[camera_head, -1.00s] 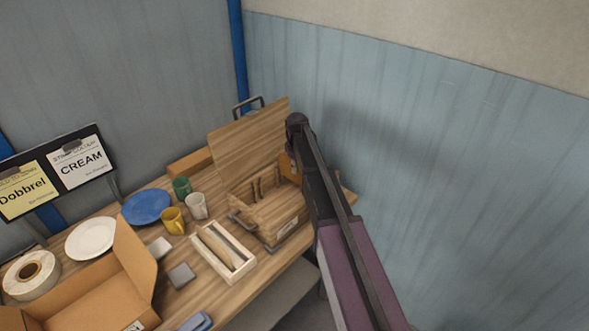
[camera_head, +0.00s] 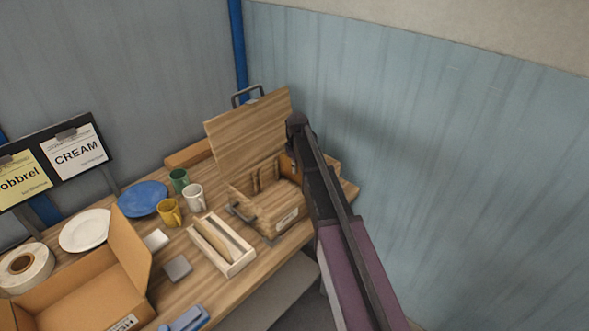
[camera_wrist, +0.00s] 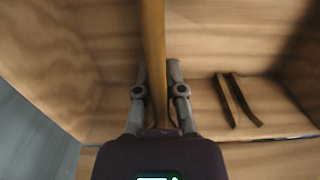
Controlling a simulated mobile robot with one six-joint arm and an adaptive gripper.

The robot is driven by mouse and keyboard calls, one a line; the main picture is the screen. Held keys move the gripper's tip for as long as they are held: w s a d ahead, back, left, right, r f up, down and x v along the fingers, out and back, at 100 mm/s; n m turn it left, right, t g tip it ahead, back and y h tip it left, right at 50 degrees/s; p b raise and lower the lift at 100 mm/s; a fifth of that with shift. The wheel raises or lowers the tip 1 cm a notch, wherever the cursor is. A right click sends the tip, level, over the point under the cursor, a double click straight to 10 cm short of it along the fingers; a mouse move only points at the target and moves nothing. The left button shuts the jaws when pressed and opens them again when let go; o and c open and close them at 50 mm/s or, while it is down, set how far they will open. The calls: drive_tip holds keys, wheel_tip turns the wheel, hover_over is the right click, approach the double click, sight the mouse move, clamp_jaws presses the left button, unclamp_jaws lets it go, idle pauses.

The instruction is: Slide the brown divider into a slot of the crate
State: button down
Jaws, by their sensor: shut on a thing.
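The wooden crate (camera_head: 264,209) stands on the workbench with its lid raised at the back. The brown divider (camera_wrist: 153,45) shows edge-on in the wrist view, a narrow upright strip running up from between the fingers. My gripper (camera_wrist: 158,85) is shut on it, one finger on each side. The crate's wooden walls surround the divider in this view. Two dark curved strips (camera_wrist: 238,100) stand out to the right of the divider, apart from it. In the head view my arm hides the gripper and most of the divider. The divider's lower edge is hidden.
The raised lid (camera_head: 248,130) stands behind the crate. Cups (camera_head: 194,196), a blue plate (camera_head: 142,197) and an open cardboard box (camera_head: 90,295) lie further left. A blue wall is close on the right.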

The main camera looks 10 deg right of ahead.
drive_tip(key=shift+f+b, duration=0.7)
drive_tip(key=shift+f, duration=0.15)
drive_tip(key=shift+f, duration=0.15)
drive_tip(key=c, duration=0.7)
unclamp_jaws()
drive_tip(key=shift+o, duration=0.2)
